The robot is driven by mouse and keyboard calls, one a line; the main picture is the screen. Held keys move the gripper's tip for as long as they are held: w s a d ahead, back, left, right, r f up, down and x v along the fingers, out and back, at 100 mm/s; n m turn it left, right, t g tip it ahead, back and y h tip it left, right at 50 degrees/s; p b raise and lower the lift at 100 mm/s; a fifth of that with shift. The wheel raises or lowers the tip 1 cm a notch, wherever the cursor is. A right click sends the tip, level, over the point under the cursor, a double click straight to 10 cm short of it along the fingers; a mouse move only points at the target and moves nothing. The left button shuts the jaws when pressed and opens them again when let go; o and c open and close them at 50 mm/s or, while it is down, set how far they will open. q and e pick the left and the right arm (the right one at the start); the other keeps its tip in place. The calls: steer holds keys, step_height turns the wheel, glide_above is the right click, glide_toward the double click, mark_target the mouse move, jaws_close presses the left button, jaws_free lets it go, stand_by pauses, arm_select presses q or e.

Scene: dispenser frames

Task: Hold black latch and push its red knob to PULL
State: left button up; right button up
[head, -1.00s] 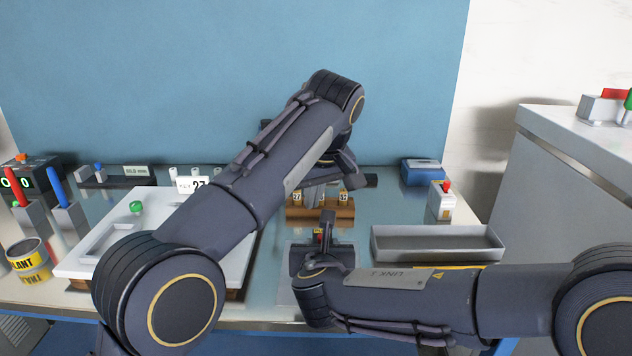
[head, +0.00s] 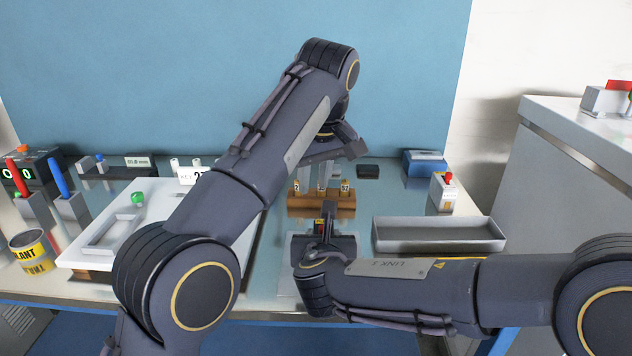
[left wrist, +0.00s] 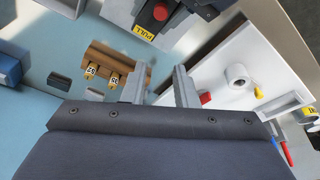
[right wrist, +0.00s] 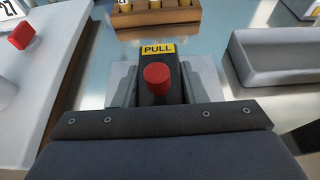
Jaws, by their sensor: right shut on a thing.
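The black latch (right wrist: 176,74) has a red knob (right wrist: 157,79) and a yellow PULL label (right wrist: 158,50) at its far end in the right wrist view. The knob stands on the near part of the latch, apart from the label. My right gripper (right wrist: 160,88) is shut on the latch, one finger on each side. My left gripper (left wrist: 158,88) is open and empty, above and behind the latch. The left wrist view shows the knob (left wrist: 160,12) and label (left wrist: 144,32) at its top edge. In the head view, my arms hide most of the latch.
A wooden block (head: 320,207) with numbered tags stands behind the latch. A grey tray (head: 440,246) lies to its right. A white board (head: 80,255) with a green knob (head: 138,198) is to the left. A blue box (head: 424,167) stands at the back right.

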arm_select(q)
steer(key=a+f+n+g+h, duration=0.5)
steer(key=a+f+h, duration=0.1)
steer(key=f+h, duration=0.1)
steer(key=a+r+n+h, duration=0.2)
steer(key=a+n+h, duration=0.3)
steer(key=a+h, duration=0.15)
steer(key=d+r+x, duration=0.1)
steer(key=x, duration=1.1)
steer(key=shift+w+d+r+h, duration=0.15)
steer(key=shift+w+h, duration=0.15)
steer(key=shift+h, duration=0.15)
jaws_close()
